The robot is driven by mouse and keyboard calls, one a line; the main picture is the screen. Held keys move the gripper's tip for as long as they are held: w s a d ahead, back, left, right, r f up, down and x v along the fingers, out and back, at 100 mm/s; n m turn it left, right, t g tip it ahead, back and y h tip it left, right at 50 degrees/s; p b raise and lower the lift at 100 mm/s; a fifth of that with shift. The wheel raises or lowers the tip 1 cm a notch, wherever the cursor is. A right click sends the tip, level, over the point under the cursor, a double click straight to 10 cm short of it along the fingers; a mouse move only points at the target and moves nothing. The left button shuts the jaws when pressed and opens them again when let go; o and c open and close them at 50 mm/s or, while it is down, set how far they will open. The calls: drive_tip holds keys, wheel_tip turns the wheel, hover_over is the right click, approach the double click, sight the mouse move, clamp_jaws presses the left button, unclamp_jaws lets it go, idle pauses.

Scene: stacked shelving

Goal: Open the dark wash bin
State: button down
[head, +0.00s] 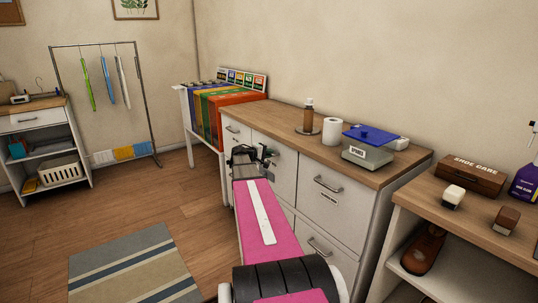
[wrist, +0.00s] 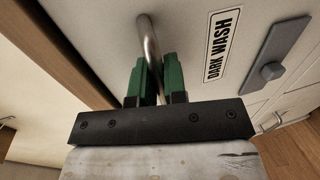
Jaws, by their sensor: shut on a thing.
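The dark wash bin (wrist: 190,25) is a white front in the cabinet under the wooden counter, with a black-and-white "DARK WASH" label (wrist: 216,46). Its metal bar handle (wrist: 149,42) stands out from the front. My gripper (wrist: 153,78) has its green fingers on both sides of this handle and is shut on it. In the head view my gripper (head: 264,152) is at the upper part of the cabinet front, and my arm hides part of the bin. The front looks about flush with its neighbours, though the arm partly blocks this.
A grey latch-like block with a button (wrist: 272,70) is beside the label. A shoe-care shelf (head: 465,220) is at right. Floor (head: 190,205) is free at left.

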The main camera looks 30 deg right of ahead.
drive_tip(key=f+v, duration=0.3)
drive_tip(key=v, duration=1.1)
drive_tip(key=a+f+v, duration=0.1)
drive_tip(key=f+v, duration=0.2)
drive_tip(key=v, duration=1.2)
drive_tip(key=shift+a, duration=0.2)
drive_tip(key=c, duration=1.2)
unclamp_jaws()
drive_tip(key=w+v, duration=0.1)
drive_tip(key=v, duration=0.9)
drive_tip(key=shift+s+a+r, duration=0.15)
drive_tip(key=shift+s+a, duration=0.25)
